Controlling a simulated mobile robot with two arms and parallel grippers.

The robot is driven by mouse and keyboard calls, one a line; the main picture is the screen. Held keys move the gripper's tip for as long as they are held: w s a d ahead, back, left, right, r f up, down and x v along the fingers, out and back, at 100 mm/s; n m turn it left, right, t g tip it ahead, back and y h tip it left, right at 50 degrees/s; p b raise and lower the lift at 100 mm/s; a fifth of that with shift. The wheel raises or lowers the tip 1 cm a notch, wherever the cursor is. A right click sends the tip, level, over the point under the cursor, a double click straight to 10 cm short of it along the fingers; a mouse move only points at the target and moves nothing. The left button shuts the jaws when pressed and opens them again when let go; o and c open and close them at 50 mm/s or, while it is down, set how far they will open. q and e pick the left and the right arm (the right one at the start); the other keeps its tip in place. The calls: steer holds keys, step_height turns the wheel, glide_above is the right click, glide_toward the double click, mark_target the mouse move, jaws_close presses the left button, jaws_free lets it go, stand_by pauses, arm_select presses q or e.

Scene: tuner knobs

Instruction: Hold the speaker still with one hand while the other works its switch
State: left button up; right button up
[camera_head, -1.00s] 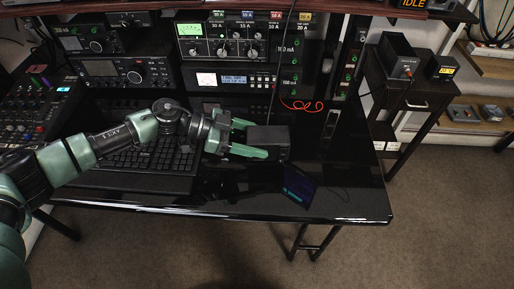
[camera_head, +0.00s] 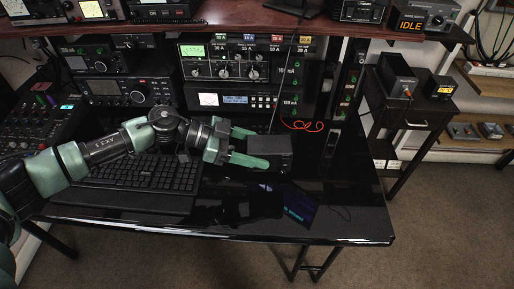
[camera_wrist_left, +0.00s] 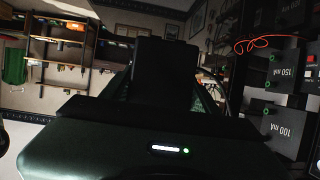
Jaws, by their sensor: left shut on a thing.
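The speaker, a small black box (camera_head: 279,151), is at the middle of the glossy black desk in the head view. My left gripper (camera_head: 252,150), with green fingers, comes at it from the left and is shut on it, one finger on the far side and one on the near side. In the left wrist view the dark box (camera_wrist_left: 165,65) stands between the fingers. I cannot make out its switch. Whether its base touches the desk is hard to tell. My right gripper is in neither view.
A black keyboard (camera_head: 150,174) lies under my left arm. Radio racks (camera_head: 245,62) line the desk's back, with a loose red wire (camera_head: 302,126) beside them. The glossy desk (camera_head: 345,215) is clear at front right. A small side table (camera_head: 425,115) stands further right.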

arm_select(q)
steer(key=shift+f+b, duration=0.45)
steer(key=shift+f, duration=1.05)
steer(key=shift+f+b, duration=0.45)
steer(key=shift+f, duration=1)
steer(key=shift+s+a+f+b, duration=0.15)
steer(key=shift+f+b, duration=0.3)
steer(key=shift+f, duration=0.5)
steer(key=shift+a+f+b, duration=0.1)
steer(key=shift+f+b, duration=0.35)
steer(key=shift+f, duration=0.45)
steer(key=shift+f, duration=0.15)
